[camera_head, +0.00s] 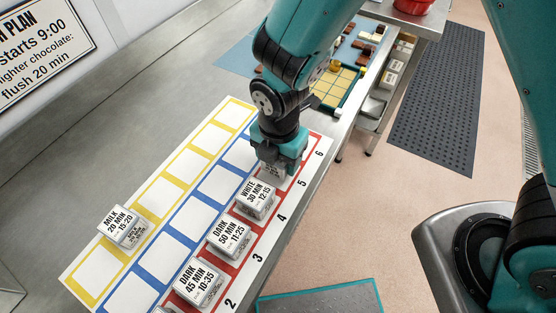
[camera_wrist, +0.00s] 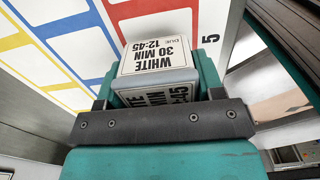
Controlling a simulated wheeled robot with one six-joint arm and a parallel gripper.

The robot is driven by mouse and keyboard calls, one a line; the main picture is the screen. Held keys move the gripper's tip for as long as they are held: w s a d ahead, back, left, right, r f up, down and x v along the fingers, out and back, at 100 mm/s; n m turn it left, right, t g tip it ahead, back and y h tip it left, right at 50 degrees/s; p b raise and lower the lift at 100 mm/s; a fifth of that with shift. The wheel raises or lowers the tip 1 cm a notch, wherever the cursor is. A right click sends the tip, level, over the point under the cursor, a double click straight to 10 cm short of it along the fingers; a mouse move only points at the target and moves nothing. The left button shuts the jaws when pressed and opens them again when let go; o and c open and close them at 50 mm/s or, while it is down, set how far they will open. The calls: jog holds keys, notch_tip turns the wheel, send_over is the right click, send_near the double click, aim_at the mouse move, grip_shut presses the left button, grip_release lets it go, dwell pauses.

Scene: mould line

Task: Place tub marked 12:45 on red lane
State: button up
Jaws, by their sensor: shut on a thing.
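My gripper (camera_head: 277,150) is shut on a white-labelled tub (camera_wrist: 158,62) that reads WHITE, 30 MIN, 12:45 in the wrist view. The tub sits between the jaws, with its lower part hidden by the gripper. In the head view my gripper is over the red lane (camera_head: 265,224) of the lane board, by the number 5, just beyond the WHITE 12:15 tub (camera_head: 255,199). Only a little of the held tub shows there, below the jaws. I cannot tell whether it touches the board.
DARK tubs marked 11:25 (camera_head: 230,236) and 10:35 (camera_head: 199,284) stand nearer in the red lane. A MILK 15:20 tub (camera_head: 122,226) stands in the yellow lane. Visible blue lane cells are bare. A yellow mould tray (camera_head: 336,86) lies beyond the board.

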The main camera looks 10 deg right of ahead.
jog(key=shift+f, duration=1.15)
jog(key=shift+f, duration=0.15)
jog(key=o, duration=1)
